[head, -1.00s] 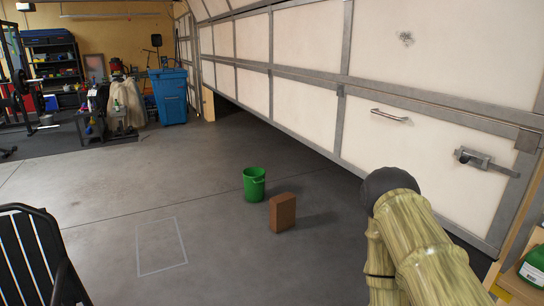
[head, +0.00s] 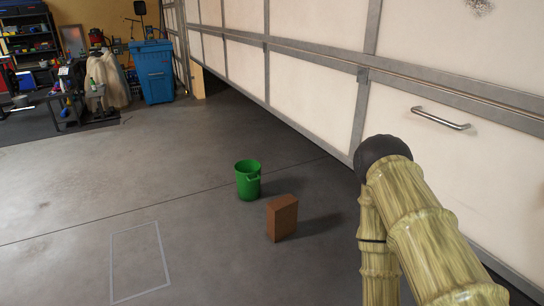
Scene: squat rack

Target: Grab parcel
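The parcel is a small brown box (head: 282,218) standing upright on the grey floor, near the middle of the head view. My arm shows at the right as bamboo-patterned links with a dark rounded joint. My gripper itself is outside the picture, so its state is hidden. Nothing touches the box, and the arm links lie to the right of it.
A green bucket (head: 248,180) stands just behind and left of the box. A pale taped rectangle (head: 140,262) marks the floor at the left. A tilted white garage door (head: 310,100) runs along the right. A blue bin (head: 152,72) stands far back.

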